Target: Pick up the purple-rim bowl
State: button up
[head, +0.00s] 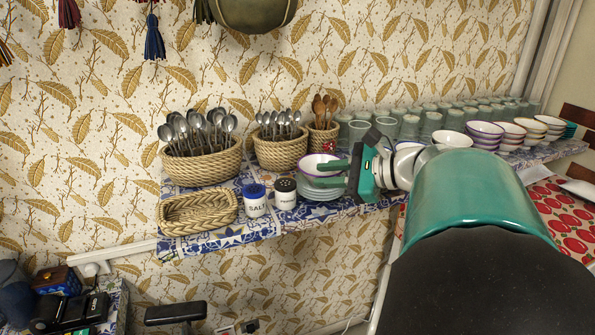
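A white bowl with a purple rim (310,164) sits on a stack of pale plates (321,194) on the blue-patterned shelf. My gripper (322,173) reaches in from the right at this bowl. Its two green fingers are spread apart, one above the other in the picture, and overlap the bowl's right and near side. I cannot tell whether the fingers touch the bowl. Part of the bowl is hidden behind the fingers. Another stack of bowls with purple rims (485,131) stands farther right on the shelf.
Salt (255,203) and pepper (286,194) shakers stand just left of the plates. Spoon baskets (203,165) (281,152), a small utensil basket (323,140) and an empty woven tray (197,213) are further left or behind. Several glasses (410,127) line the back by the wall.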

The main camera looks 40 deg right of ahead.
jog(key=x, duration=0.2)
jog(key=shift+w+a+f, duration=0.15)
jog(key=shift+w, duration=0.05)
grip_shut()
jog(key=shift+r, duration=0.2)
